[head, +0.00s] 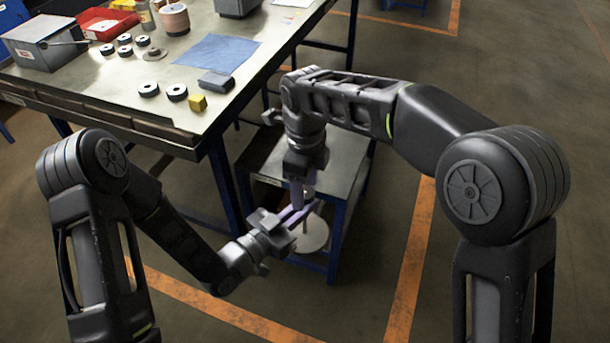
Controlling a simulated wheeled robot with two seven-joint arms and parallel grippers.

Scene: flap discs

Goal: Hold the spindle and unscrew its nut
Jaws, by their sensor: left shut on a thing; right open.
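The spindle (307,228) stands upright on a pale round base (314,240) at the front of the small low side table. My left gripper (304,213) reaches in from the left with its purple fingers shut on the spindle, above the base. My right gripper (303,194) points down from above, open, close over the spindle's top and just above the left fingers. A small light piece at the spindle's top, seemingly the nut (309,192), is partly hidden by the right fingers. I cannot tell whether they touch it.
The side table (345,160) has a bare grey top behind the arms. The large workbench (120,88) at the left carries several black-rimmed discs, a blue cloth (217,53), a yellow block (197,103), a grey box (45,43) and a red tray (107,23).

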